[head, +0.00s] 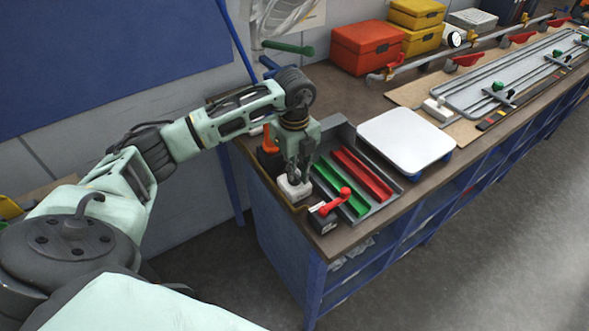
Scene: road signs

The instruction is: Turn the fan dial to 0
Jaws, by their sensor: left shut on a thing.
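A small white box (296,190), which looks like the fan dial's housing, sits at the near left corner of the bench. My left gripper (293,177) points down onto the top of this box, its fingers shut on the dial there. The fingers hide the dial, and its number cannot be read. Part of the white fan (285,15) shows at the top edge, by the wall. My right gripper is not in view.
A white plate (405,138) lies further right. Red (366,47) and yellow boxes (417,12) stand at the back.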

